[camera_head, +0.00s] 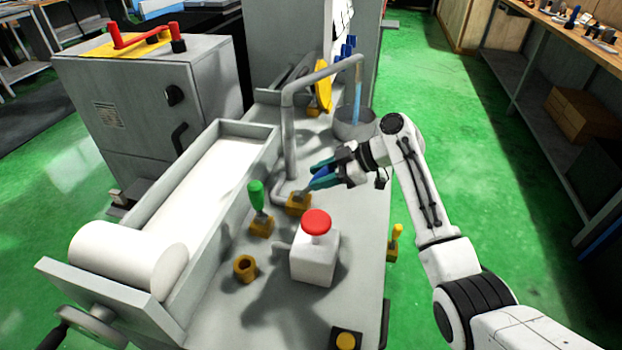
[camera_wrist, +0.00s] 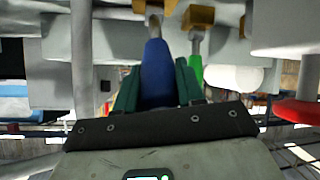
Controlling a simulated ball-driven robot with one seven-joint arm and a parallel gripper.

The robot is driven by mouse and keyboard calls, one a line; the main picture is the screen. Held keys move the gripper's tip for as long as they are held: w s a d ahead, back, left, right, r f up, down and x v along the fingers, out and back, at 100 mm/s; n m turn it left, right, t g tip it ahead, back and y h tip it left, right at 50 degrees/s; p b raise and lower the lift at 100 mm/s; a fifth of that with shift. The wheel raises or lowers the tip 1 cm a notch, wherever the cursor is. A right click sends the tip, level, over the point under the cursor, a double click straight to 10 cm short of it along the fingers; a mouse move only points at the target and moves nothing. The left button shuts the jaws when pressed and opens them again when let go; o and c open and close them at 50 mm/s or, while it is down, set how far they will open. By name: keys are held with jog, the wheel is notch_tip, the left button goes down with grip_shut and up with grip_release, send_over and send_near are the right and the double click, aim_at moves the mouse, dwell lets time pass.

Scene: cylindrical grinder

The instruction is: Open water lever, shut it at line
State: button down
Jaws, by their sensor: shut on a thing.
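The water lever has a blue handle (camera_head: 325,181) and a brass base (camera_head: 297,204) at the foot of a grey pipe (camera_head: 288,130). The handle leans to the right. My gripper (camera_head: 321,174) is shut on it; in the wrist view the blue handle (camera_wrist: 157,72) sits between the teal fingers. A thin blue stream of water (camera_head: 358,86) falls from the pipe's spout into a grey round container (camera_head: 347,130). Its fill line and water level are too small to tell.
A green lever (camera_head: 255,194) stands left of the blue one. A white box with a red button (camera_head: 316,222) stands just in front. A yellow lever (camera_head: 396,236) is at the bench's right edge. Open green floor (camera_head: 440,130) lies to the right.

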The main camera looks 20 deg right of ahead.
jog(key=f+b, duration=0.1)
jog(key=s+d+t+y+b, duration=0.1)
jog(key=b, duration=0.1)
jog(key=shift+d+f+y, duration=0.15)
jog(key=shift+f+y, duration=0.15)
jog(key=shift+f, duration=0.1)
jog(key=b, duration=0.1)
jog(key=y+b, duration=0.1)
jog(key=shift+s+d+f+t+b, duration=0.2)
jog(key=shift+d+t+b, duration=0.15)
jog(key=shift+t+b, duration=0.05)
jog(key=c, duration=0.8)
grip_release()
jog(key=v, duration=1.1)
jog(key=shift+f, duration=0.2)
